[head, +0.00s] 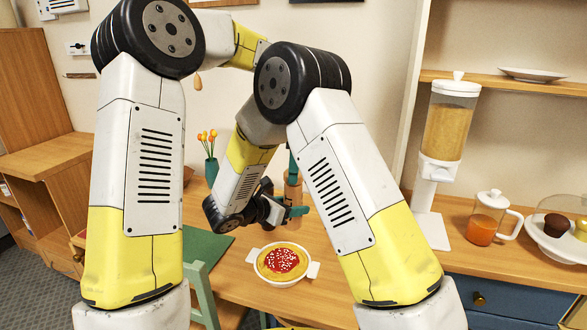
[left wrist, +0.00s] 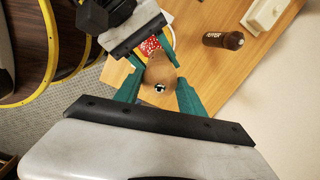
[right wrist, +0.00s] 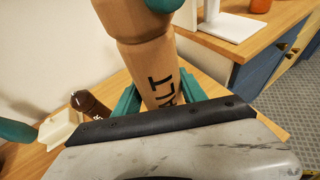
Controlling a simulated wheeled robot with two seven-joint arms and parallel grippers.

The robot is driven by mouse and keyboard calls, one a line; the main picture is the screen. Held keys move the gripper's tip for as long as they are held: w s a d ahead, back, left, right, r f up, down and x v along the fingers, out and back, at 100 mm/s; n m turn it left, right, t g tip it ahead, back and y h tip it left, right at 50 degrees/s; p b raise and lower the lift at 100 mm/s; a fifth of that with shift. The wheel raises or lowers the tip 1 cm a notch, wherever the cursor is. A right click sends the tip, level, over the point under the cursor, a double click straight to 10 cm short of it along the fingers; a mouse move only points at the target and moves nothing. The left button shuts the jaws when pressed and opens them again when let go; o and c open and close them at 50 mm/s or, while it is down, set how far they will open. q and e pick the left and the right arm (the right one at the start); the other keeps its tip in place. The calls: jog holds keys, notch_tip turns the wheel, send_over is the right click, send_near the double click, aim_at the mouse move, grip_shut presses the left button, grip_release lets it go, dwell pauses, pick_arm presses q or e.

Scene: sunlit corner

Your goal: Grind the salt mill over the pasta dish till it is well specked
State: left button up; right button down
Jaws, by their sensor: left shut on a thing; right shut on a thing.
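The salt mill (head: 292,190) is light wood, held roughly upright behind the pasta dish in the head view. My right gripper (head: 297,211) is shut on its lower body, where dark lettering shows in the right wrist view (right wrist: 160,85). My left gripper (head: 293,163) is shut on its rounded top, seen in the left wrist view (left wrist: 160,72). The pasta dish (head: 260,275) is white with two handles, holding yellow pasta and red sauce with several white specks. In the left wrist view, my right gripper partly hides it. The mill's bottom end is hidden.
A dark brown pepper mill (left wrist: 222,40) and a white block-like thing (left wrist: 265,12) are on the table. A dispenser (head: 440,150), a jug (head: 486,220) and a plate with a muffin stand at right. A green chair (head: 200,285) and a tulip vase (head: 211,170) are at left.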

pick_arm(q)
jog(key=shift+s+d+m, duration=0.1)
jog(key=shift+m, duration=0.3)
jog(key=o, duration=1.4)
jog(key=shift+r, duration=0.15)
jog(key=r, duration=1.1)
jog(key=shift+s+d+r, duration=0.25)
jog(key=shift+d+r, duration=0.15)
